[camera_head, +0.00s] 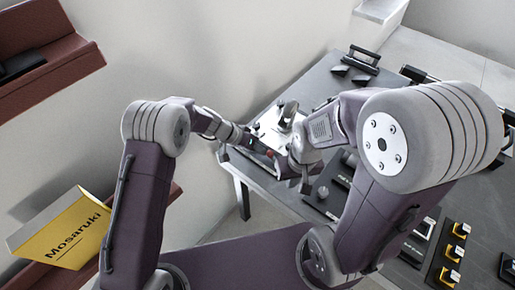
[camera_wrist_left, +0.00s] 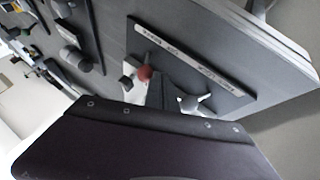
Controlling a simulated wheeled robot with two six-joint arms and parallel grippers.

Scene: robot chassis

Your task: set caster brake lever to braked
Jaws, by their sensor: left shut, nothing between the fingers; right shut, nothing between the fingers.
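In the left wrist view, a red rounded tip (camera_wrist_left: 145,73) stands at a grey panel (camera_wrist_left: 222,88) that has a strip of lettering along one edge. It looks like the end of the caster brake lever; its setting cannot be told. Small white and grey parts lie close to it, partly hidden by the dark body of my gripper. In the head view, my left gripper (camera_head: 266,152) is shut and empty, low over the near left part of the table, by a small red spot. My right gripper (camera_head: 304,184) is shut and empty, just right of it and lower in the picture.
The grey table (camera_head: 310,88) carries a black handle fixture (camera_head: 359,61) at the back and yellow-marked switches (camera_head: 456,252) at the front right. A yellow Mosaruki box (camera_head: 68,230) is on a shelf at the left. My right arm covers much of the table.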

